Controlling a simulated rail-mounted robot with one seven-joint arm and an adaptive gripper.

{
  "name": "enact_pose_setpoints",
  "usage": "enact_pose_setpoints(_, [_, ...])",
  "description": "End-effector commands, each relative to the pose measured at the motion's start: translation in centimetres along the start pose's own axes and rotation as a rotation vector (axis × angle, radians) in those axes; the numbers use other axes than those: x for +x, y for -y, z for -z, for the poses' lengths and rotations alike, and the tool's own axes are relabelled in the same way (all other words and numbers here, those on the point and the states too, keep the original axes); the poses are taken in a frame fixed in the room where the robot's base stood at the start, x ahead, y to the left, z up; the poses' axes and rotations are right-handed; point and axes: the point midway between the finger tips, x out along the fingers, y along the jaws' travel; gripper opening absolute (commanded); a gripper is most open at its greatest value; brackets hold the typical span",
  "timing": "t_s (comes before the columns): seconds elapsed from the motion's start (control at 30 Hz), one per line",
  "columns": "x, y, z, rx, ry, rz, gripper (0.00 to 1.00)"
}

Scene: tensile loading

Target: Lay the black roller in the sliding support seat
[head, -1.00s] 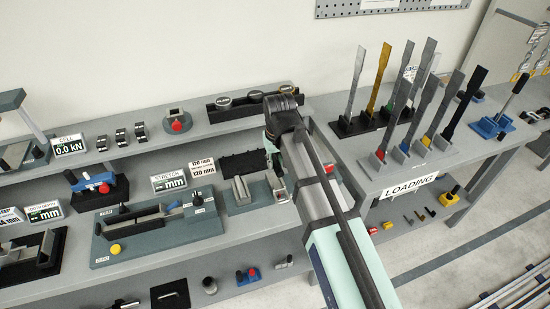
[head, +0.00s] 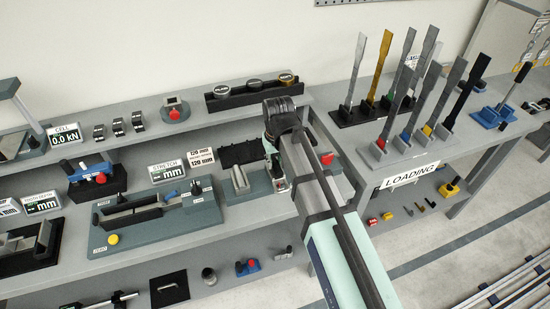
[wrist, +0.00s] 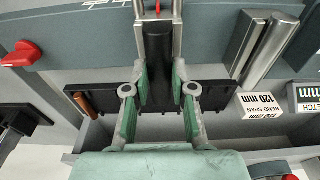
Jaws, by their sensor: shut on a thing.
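In the wrist view my gripper (wrist: 160,85) has its green pads shut on the black roller (wrist: 157,50), which points away from me. Silver side rails of the sliding support seat (wrist: 178,10) flank the roller's far end, with a red mark between them. I cannot tell whether the roller touches the seat's bottom. In the head view my gripper (head: 273,160) is over the right end of the bending fixture (head: 258,190), and my arm hides most of the roller and sliding seat.
The other, pale metal support seat (head: 240,178) stands left of my gripper. A black rack (wrist: 215,95) with a copper-coloured roller (wrist: 85,103) lies close below my fingers. The stretch fixture (head: 150,220) is further left, and upright specimens (head: 405,95) stand to the right.

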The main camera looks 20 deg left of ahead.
Motion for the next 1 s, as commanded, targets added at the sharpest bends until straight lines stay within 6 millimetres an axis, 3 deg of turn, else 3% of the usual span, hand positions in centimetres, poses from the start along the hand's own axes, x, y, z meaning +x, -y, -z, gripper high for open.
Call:
enact_pose_setpoints(0.37, [0.4,0.0,0.0,0.0,-0.001,0.0,0.0])
enact_pose_setpoints(0.4, [0.4,0.0,0.0,0.0,-0.001,0.0,0.32])
enact_pose_setpoints(0.47, [0.4,0.0,0.0,0.0,-0.001,0.0,0.53])
enact_pose_setpoints(0.8, [0.3,0.0,-0.1,0.0,0.0,0.0,0.54])
enact_pose_setpoints(1.0, [-1.1,0.0,0.0,0.0,-0.002,0.0,0.54])
